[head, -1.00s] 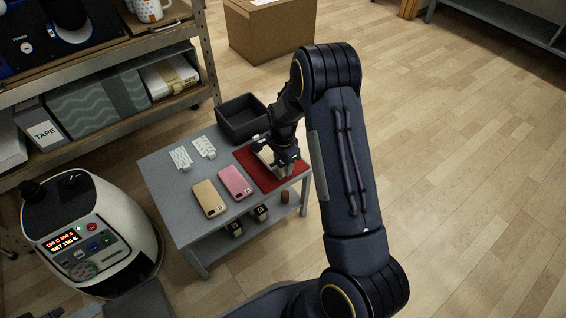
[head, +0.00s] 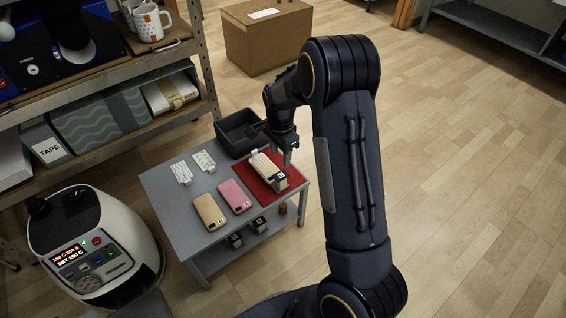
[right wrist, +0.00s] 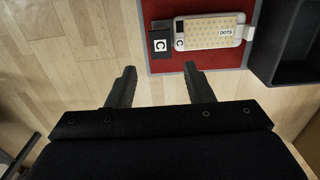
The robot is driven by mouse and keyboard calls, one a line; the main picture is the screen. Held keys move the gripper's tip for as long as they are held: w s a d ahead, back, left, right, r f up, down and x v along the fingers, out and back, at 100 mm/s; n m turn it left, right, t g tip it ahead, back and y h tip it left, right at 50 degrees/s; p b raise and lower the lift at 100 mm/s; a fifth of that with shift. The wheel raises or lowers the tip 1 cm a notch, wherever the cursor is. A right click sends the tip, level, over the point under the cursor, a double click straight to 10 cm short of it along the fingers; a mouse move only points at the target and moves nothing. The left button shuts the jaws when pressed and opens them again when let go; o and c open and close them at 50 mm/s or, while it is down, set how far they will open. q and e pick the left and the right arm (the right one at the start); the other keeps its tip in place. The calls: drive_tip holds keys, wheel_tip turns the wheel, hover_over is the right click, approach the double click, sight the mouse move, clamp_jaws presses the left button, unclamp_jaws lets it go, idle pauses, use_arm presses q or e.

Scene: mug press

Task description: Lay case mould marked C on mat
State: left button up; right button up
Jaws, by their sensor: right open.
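The case mould marked C (right wrist: 160,44) lies on the red mat (right wrist: 215,58). In the head view the mould (head: 280,181) lies across the mat (head: 256,181). My right gripper (head: 284,147) is open and empty, apart from the mould. My left gripper is out of view.
The grey table (head: 188,222) also holds a tan case (head: 209,211), a pink case (head: 235,195), white patterned sheets (head: 203,161) and a dark open bin (head: 236,136). More moulds (head: 258,225) sit on the lower shelf. A white press machine (head: 95,240) stands left.

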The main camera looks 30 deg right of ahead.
drive_tip(key=s+a+r+n+t+y, duration=0.2)
drive_tip(key=s+a+r+n, duration=0.15)
drive_tip(key=s+r, duration=0.4)
drive_tip(key=s+a+r+n+t+y, duration=0.1)
drive_tip(key=s+a+r+n, duration=0.25)
drive_tip(key=s+r, duration=0.35)
drive_tip(key=s+a+r+n+t, duration=0.1)
drive_tip(key=s+a+n, duration=0.1)
drive_tip(key=s+n, duration=0.2)
drive_tip(key=s+a+r+n+t, duration=0.1)
drive_tip(key=s+n, duration=0.3)
drive_tip(key=s, duration=0.4)
drive_tip(key=shift+s+a+r+t+y, duration=0.15)
drive_tip(key=shift+a+r+t+y, duration=0.2)
drive_tip(key=shift+a, duration=0.5)
drive_tip(key=shift+f, duration=0.1)
